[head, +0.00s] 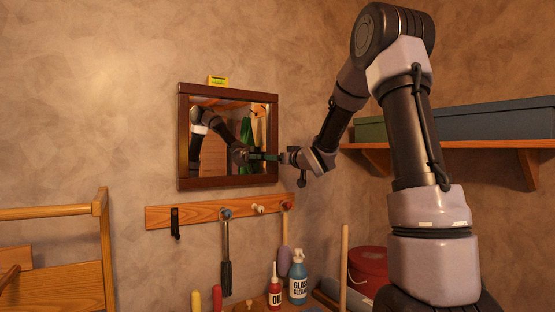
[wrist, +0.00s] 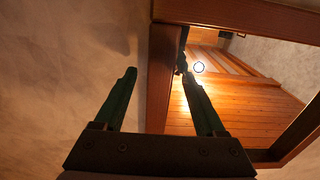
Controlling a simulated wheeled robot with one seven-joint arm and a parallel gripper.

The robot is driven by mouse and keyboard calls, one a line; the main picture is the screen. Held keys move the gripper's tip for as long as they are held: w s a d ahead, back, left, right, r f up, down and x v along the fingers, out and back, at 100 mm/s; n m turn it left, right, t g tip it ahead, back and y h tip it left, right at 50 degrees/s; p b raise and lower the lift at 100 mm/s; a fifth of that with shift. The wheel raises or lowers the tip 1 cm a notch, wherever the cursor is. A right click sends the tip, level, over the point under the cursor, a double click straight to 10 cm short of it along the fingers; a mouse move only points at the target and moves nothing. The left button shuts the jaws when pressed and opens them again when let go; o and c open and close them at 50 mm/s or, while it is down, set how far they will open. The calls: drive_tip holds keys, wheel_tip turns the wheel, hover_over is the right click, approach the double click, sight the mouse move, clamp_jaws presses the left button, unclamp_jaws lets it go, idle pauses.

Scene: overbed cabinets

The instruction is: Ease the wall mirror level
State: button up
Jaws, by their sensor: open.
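The wall mirror (head: 186,140) hangs on the wall in a dark reddish-brown frame. Its top edge slopes down and its bottom edge slopes up to the right in the head view, so perspective hides any tilt. A small yellow level (head: 218,81) sits on the top edge; its bubble is too small to read. My gripper (head: 272,157) is open at the mirror's right side. In the wrist view my gripper (wrist: 165,92) has one green finger outside the frame's side bar (wrist: 160,75) and the other over the glass. I cannot tell whether either finger touches.
A wooden peg rail (head: 190,213) with hanging tools runs below the mirror. An oil bottle (head: 275,292) and a glass cleaner bottle (head: 298,280) stand beneath it. A shelf with boxes (head: 495,118) is at the right, behind my arm. A wooden rack (head: 60,250) stands at left.

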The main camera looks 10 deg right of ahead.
drive_tip(key=v, duration=1)
drive_tip(key=shift+s, duration=0.3)
drive_tip(key=shift+d, duration=0.1)
drive_tip(key=s+d+f+m+g+h, duration=0.1)
drive_tip(key=s+d+m+g+h, duration=0.15)
drive_tip(key=s, duration=0.45)
drive_tip(key=s+d+f+m+g+h, duration=0.1)
drive_tip(key=s+m+g+h, duration=0.1)
drive_tip(key=s+m+h, duration=0.35)
drive_tip(key=s+a+f+g+y, duration=0.2)
drive_tip(key=s+a, duration=0.1)
drive_tip(key=s, duration=0.6)
drive_tip(key=s+a+f+g+y, duration=0.2)
drive_tip(key=s+a+g, duration=0.1)
drive_tip(key=s, duration=0.7)
drive_tip(key=shift+a+f+g+y, duration=0.2)
drive_tip(key=shift+f+g+y, duration=0.1)
drive_tip(key=shift+f+g, duration=0.05)
